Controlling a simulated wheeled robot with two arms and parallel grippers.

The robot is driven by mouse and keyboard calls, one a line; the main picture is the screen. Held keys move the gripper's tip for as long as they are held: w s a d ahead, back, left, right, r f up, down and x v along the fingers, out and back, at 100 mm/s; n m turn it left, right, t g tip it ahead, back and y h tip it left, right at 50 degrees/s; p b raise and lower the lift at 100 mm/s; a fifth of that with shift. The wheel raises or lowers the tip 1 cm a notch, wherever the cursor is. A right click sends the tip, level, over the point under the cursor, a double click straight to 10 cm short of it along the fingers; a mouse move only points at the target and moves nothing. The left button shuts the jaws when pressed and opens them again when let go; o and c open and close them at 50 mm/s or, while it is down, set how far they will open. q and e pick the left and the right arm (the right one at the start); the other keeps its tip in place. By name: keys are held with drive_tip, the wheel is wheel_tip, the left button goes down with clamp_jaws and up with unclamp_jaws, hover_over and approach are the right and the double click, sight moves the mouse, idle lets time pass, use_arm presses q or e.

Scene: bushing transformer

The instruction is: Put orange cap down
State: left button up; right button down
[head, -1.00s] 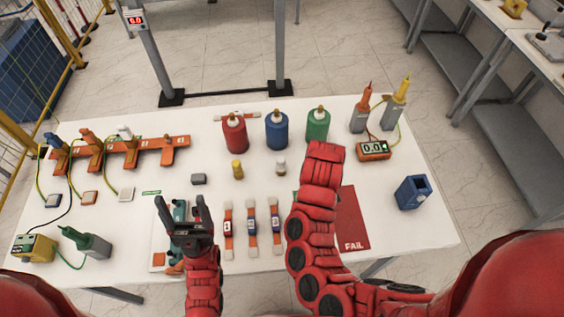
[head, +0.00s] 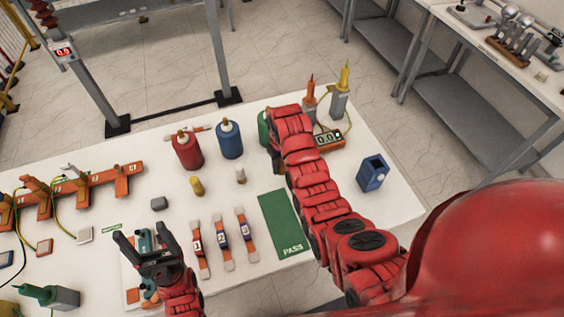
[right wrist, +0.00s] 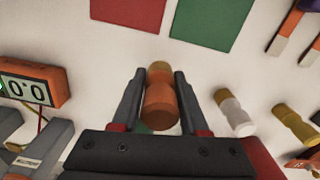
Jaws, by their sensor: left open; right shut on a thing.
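The orange cap (right wrist: 160,105) is between the fingers of my right gripper (right wrist: 160,88) in the right wrist view, with a yellowish narrower end pointing away. My right gripper is shut on it above the white table (head: 225,275). In the head view my right arm hides the cap and the fingers. My left gripper (head: 143,236) is open and empty near the table's front edge, over a teal object (head: 146,242).
A green PASS mat (head: 281,224) lies left of my right forearm; a red mat (right wrist: 128,12) also shows in the right wrist view. A yellow cap (head: 197,186) and a white cap (head: 240,174) stand nearby. Red (head: 187,150) and blue (head: 230,140) bottles stand behind them.

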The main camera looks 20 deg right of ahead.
drive_tip(key=shift+w+d+f+b, duration=0.1)
drive_tip(key=shift+w+d+b, duration=0.25)
drive_tip(key=shift+w, duration=0.35)
drive_tip(key=shift+w+d+f+b, duration=0.15)
drive_tip(key=shift+w+b, duration=0.35)
drive_tip(key=shift+w, duration=0.25)
drive_tip(key=shift+w+d+f+b, duration=0.1)
drive_tip(key=shift+w+d+b, duration=0.25)
drive_tip(key=shift+w, duration=0.35)
wheel_tip(320, 180, down, 3)
drive_tip(key=shift+s+a+r+b, duration=0.1)
drive_tip(key=shift+r+b, duration=0.1)
drive_tip(key=shift+b, duration=0.3)
drive_tip(key=shift+f, duration=0.4)
drive_tip(key=shift+f, duration=0.15)
drive_tip(key=shift+c, duration=2.1)
unclamp_jaws()
